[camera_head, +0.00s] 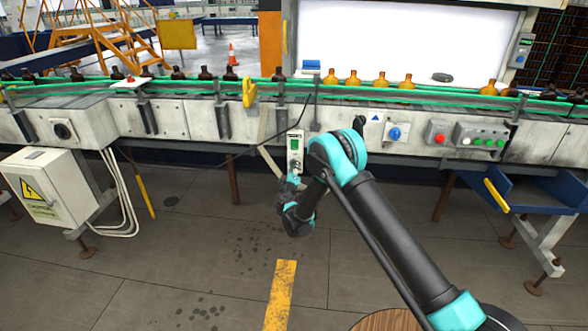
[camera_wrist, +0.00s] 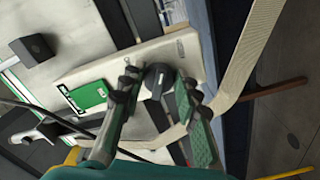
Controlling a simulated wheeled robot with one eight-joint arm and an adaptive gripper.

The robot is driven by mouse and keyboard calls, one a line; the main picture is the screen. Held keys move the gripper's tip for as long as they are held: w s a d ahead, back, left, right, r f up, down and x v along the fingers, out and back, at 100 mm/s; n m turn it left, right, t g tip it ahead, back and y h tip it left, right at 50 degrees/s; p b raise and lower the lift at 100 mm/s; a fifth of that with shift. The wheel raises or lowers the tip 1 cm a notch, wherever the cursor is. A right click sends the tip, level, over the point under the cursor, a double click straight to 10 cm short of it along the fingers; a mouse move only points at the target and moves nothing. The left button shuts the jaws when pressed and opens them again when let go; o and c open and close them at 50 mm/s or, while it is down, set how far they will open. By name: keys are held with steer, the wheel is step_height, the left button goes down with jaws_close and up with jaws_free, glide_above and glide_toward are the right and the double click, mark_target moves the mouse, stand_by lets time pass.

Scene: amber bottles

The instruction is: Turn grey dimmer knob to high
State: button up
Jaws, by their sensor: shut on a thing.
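The grey dimmer knob (camera_wrist: 156,80) sits on a pale control plate (camera_wrist: 190,45) with a green display (camera_wrist: 88,97), seen in the wrist view. My gripper (camera_wrist: 156,82) has one dark-padded finger on each side of the knob and is shut on it. The knob's pointer and any scale marks are too small or hidden to read. In the head view, the plate (camera_head: 295,139) hangs upright below the conveyor's front edge, and my gripper (camera_head: 294,174) is at its lower end. The knob cannot be made out there.
The conveyor (camera_head: 185,88) carries amber bottles (camera_head: 354,78) behind the plate. A blue knob (camera_head: 394,134), a red button (camera_head: 439,137) and a box with green buttons (camera_head: 480,137) are to the right. A cable (camera_wrist: 28,105) runs near the plate. Floor below is open.

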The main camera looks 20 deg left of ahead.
steer(key=o, duration=1.1)
steer(key=shift+o, duration=0.2)
steer(key=v, duration=0.7)
steer(key=shift+s, duration=0.25)
steer(key=shift+d, duration=0.1)
